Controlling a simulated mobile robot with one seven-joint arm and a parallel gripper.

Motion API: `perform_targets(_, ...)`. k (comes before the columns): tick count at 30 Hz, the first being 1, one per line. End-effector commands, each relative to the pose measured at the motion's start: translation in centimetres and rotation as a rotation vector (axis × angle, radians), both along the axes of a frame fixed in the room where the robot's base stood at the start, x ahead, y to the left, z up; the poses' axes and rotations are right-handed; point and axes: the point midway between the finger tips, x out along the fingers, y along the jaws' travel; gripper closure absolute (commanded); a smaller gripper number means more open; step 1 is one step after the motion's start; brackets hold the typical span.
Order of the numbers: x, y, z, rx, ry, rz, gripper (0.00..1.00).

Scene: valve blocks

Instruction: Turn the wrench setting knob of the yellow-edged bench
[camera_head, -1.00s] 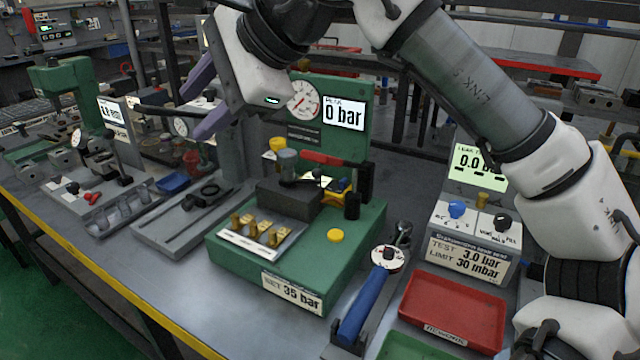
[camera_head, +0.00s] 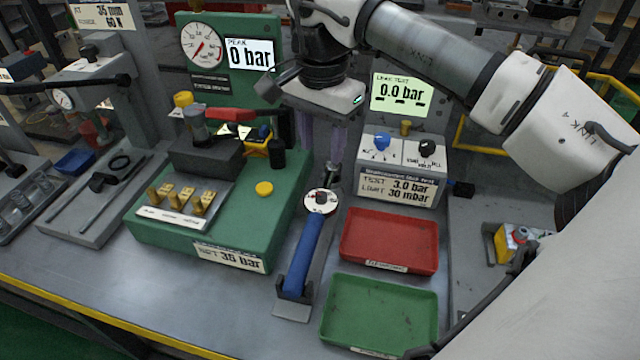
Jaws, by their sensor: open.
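The yellow-edged bench (camera_head: 38,289) fills the view. On it a torque wrench with a blue handle (camera_head: 305,255) lies in a grey cradle. Near the wrench's head is a round white dial (camera_head: 313,208) with a small dark setting knob (camera_head: 322,197) at its middle. My gripper (camera_head: 322,150) has purple fingers that point down. It appears above and behind the dial, apart from it, with nothing seen between the fingers. The fingertips are faint against the dark background, so their exact height is hard to tell.
Left of the wrench stands a green test rig (camera_head: 225,225) with a gauge and brass fittings. To the right are a red tray (camera_head: 389,243), a green tray (camera_head: 378,312) and a leak test box (camera_head: 399,170) with blue and black knobs. My arm crosses the upper right.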

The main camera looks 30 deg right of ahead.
Motion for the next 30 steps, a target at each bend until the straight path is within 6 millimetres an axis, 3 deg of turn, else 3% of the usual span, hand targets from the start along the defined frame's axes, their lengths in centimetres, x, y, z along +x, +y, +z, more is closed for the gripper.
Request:
perform_targets(9, 0.0, 0.0, -6.8, 0.003, 0.0, -0.001, 0.58)
perform_targets(15, 0.0, 0.0, -9.5, 0.002, -0.003, -0.001, 0.58)
perform_targets(28, 0.0, 0.0, -10.5, 0.002, -0.003, -0.002, 0.58)
perform_targets(30, 0.1, 0.0, -10.5, 0.002, -0.003, -0.002, 0.67)
